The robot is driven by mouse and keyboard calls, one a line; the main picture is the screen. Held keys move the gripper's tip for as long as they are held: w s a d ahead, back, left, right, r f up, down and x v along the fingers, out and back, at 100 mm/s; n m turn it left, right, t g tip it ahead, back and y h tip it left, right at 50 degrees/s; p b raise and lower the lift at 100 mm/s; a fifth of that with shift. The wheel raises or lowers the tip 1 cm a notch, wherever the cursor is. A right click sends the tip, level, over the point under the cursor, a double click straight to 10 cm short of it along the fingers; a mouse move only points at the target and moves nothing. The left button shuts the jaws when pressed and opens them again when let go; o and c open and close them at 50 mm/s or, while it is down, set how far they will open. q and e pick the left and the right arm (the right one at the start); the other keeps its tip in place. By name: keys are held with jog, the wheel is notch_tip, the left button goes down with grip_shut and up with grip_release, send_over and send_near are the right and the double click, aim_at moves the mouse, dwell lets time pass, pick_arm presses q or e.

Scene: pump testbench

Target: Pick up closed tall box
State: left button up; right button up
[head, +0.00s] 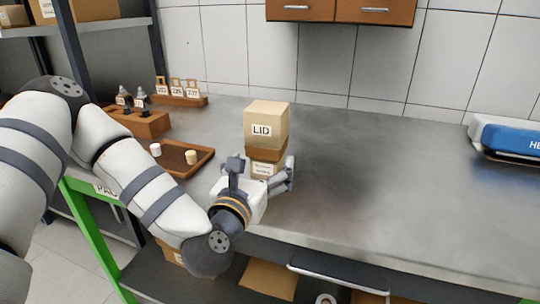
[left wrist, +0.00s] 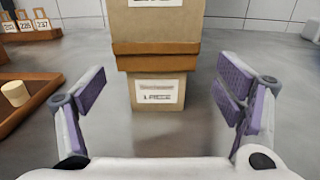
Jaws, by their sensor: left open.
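The closed tall box (head: 267,125) stands upright on the grey metal bench. Its light upper part carries a LID label, with a brown band below and a lower part with a white label. In the left wrist view the box (left wrist: 157,60) stands straight ahead, its top cut off by the frame. My left gripper (head: 265,173) is in front of the box at low height. In the left wrist view its purple-padded fingers (left wrist: 167,88) are spread wide, one to each side of the box's lower part, with nothing between the pads. My right gripper is not in view.
A brown tray (head: 208,157) with small cylinders is left of the box. A wooden block (head: 150,124) with dark-tipped parts and a rack of numbered tags (head: 183,100) stand behind it. A blue-and-white case (head: 506,138) lies far right. The bench right of the box is clear.

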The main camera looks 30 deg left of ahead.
pick_arm(q)
jog(key=x, duration=0.5)
jog(key=shift+w+a, duration=0.25)
jog(key=shift+w, duration=0.05)
jog(key=shift+r, duration=0.1)
jog(key=c, duration=1.2)
jog(key=shift+c, duration=0.2)
